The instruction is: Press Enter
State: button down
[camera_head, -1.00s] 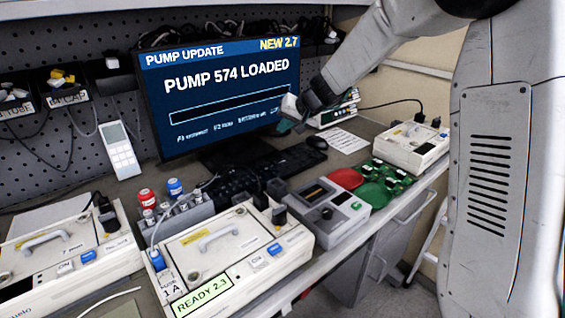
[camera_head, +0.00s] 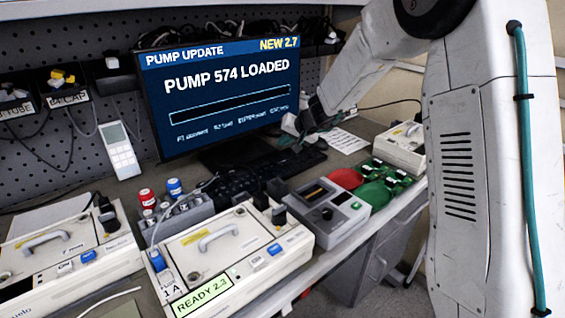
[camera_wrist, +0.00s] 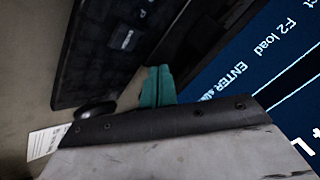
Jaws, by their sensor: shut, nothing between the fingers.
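The dark keyboard (camera_head: 237,183) lies on the bench in front of the monitor (camera_head: 225,95). The screen reads "PUMP UPDATE", "PUMP 574 LOADED" and "NEW 2.7", above an empty bar and a line of key hints. In the wrist view the keyboard (camera_wrist: 100,50) is at upper left, and one key (camera_wrist: 123,38) bears a pale, unreadable label. My gripper (camera_head: 290,128) is near the keyboard's right end, in front of the screen's lower right. Its teal fingers (camera_wrist: 157,86) are shut and empty, and appear apart from the keys.
A mouse (camera_wrist: 96,110) and a white paper (camera_head: 345,140) lie right of the keyboard. The pump labelled "READY 2.3" (camera_head: 240,245), a grey device (camera_head: 325,208) and red and green pads crowd the bench front. Another pump (camera_head: 402,148) stands at right.

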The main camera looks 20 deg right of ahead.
aim_at(285, 163)
jog(key=shift+f, duration=2.2)
jog(key=shift+f, duration=0.4)
jog(key=shift+f, duration=0.4)
dwell(0.8)
jog(key=shift+r, duration=0.85)
jog(key=shift+r, duration=2.5)
dwell(0.8)
